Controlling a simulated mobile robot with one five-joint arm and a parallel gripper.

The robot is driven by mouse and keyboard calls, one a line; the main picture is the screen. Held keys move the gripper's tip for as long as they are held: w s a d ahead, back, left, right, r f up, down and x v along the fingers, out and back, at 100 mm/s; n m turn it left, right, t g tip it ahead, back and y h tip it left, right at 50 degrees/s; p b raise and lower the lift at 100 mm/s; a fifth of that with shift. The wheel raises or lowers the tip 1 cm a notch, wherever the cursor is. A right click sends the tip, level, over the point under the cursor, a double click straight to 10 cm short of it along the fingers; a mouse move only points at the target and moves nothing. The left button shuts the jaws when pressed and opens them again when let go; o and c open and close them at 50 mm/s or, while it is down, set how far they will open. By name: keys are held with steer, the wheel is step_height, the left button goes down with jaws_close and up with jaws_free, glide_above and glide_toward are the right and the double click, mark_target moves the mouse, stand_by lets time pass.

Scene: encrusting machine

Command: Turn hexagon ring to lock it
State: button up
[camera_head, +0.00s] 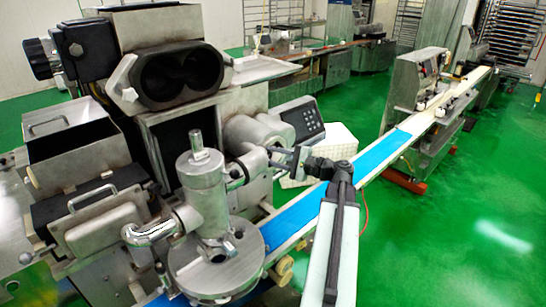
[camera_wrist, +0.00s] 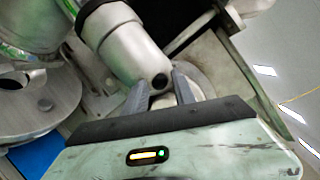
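My gripper (camera_head: 268,150) is at the right side of the encrusting machine, near its round metal housing (camera_head: 252,130). In the wrist view the two dark fingers of my gripper (camera_wrist: 160,82) are apart. A grey metal cylinder (camera_wrist: 132,50) with a dark round hole in its end lies just beyond and partly between the fingertips. I cannot tell whether the fingers touch it. I cannot make out a clear hexagonal outline, so I cannot tell which part is the hexagon ring.
An upright steel cylinder (camera_head: 203,190) stands on a round metal disc (camera_head: 215,272) left of my gripper. A blue conveyor belt (camera_head: 385,153) runs up to the right. A control panel (camera_head: 302,120) is just behind my gripper. The green floor at right is mostly clear.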

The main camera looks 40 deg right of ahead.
steer(key=v, duration=0.7)
steer(key=shift+s, duration=0.35)
steer(key=shift+d, duration=0.1)
steer(key=shift+c, duration=0.3)
